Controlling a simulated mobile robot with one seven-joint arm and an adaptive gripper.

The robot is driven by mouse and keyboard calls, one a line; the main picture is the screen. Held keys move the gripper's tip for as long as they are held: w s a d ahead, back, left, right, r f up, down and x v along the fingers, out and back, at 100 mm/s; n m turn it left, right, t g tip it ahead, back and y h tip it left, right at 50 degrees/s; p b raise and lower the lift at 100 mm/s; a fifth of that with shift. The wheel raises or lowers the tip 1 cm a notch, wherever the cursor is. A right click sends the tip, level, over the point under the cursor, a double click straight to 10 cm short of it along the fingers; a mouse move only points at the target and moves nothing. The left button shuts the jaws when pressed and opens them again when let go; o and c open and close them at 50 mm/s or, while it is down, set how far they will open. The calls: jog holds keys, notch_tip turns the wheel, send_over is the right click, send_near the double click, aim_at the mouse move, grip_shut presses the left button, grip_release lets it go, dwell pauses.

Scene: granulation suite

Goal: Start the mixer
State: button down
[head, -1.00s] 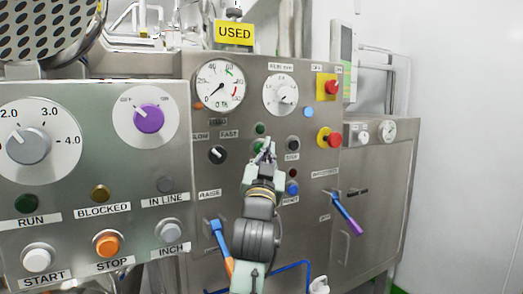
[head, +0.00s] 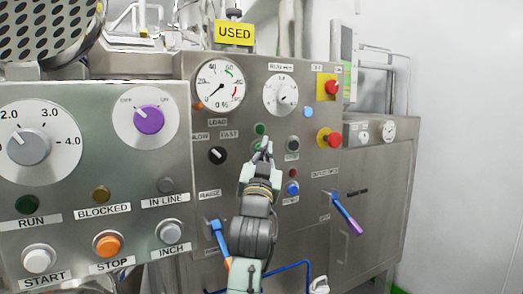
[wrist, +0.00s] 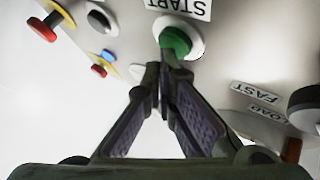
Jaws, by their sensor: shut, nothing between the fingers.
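The green START button (wrist: 177,41) sits in a white collar in the wrist view, with its START label (wrist: 180,6) upside down above it. My gripper (wrist: 164,72) is shut and empty, its tips at the lower edge of the button in the picture. Whether they touch it I cannot tell. In the head view my gripper (head: 265,149) is in front of the middle of the steel mixer panel (head: 232,135), and its fingers mostly hide the button there.
A black SLOW/FAST selector (head: 217,155) is left of my gripper. A grey button (head: 292,143) and a blue button (head: 292,188) are to its right. Red knobs (head: 332,88) on yellow plates are farther right. A nearer panel with its own white START button (head: 39,259) stands at the left.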

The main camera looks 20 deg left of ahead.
jog(key=shift+w+a, duration=0.2)
dwell(0.3)
jog(key=shift+s, duration=0.1)
jog(key=shift+s+d, duration=0.45)
jog(key=shift+d, duration=0.2)
jog(key=shift+s+d, duration=0.8)
jog(key=shift+d, duration=0.2)
jog(key=shift+s+d, duration=0.75)
jog(key=shift+d, duration=0.25)
jog(key=shift+f, duration=0.1)
